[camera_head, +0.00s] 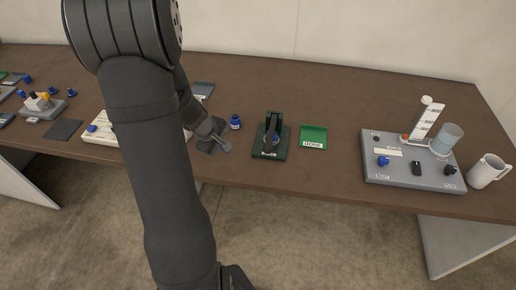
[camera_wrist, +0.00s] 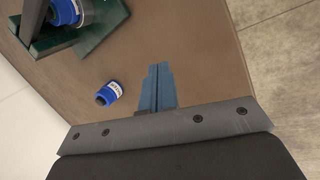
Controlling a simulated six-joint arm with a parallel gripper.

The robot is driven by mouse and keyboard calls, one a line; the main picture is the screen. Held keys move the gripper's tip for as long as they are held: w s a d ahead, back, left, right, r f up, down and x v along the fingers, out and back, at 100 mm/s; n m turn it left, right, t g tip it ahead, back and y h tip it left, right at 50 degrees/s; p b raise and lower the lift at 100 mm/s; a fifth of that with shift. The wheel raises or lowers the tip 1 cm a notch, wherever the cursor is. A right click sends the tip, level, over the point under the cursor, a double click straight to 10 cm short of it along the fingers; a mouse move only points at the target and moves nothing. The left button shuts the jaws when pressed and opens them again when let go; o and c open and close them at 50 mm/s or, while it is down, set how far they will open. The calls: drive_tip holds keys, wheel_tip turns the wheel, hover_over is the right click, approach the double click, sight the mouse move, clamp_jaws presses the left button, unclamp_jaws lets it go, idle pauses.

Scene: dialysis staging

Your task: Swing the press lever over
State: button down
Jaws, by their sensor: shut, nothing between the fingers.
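The press is a dark green stand (camera_head: 270,152) in the middle of the table in the head view. Its dark lever (camera_head: 271,129) stands over the base, and a blue item shows beside it. In the wrist view the green press (camera_wrist: 95,38) is at the top left, with a blue and white vial (camera_wrist: 65,12) in it; the lever is partly cut off by the frame. My gripper (camera_head: 226,147) is left of the press, apart from it. In the wrist view its fingers (camera_wrist: 157,72) are closed together and empty over the table.
A green tray (camera_head: 313,136) labelled DONE is right of the press. A grey apparatus (camera_head: 412,172) and a white mug (camera_head: 487,172) are farther right.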

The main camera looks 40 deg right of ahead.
sight(271, 133)
drive_tip(key=s+d+r+n+g+h, duration=0.2)
drive_tip(key=s+d+r+g+h, duration=0.15)
drive_tip(key=r, duration=0.25)
drive_tip(key=shift+g+h, duration=0.25)
drive_tip(key=shift+g, duration=0.1)
drive_tip(key=x, duration=0.9)
drive_tip(key=shift+s+a+f, duration=0.15)
drive_tip(key=shift+a+f, duration=0.05)
drive_tip(key=shift+f, duration=0.15)
drive_tip(key=shift+r, duration=0.1)
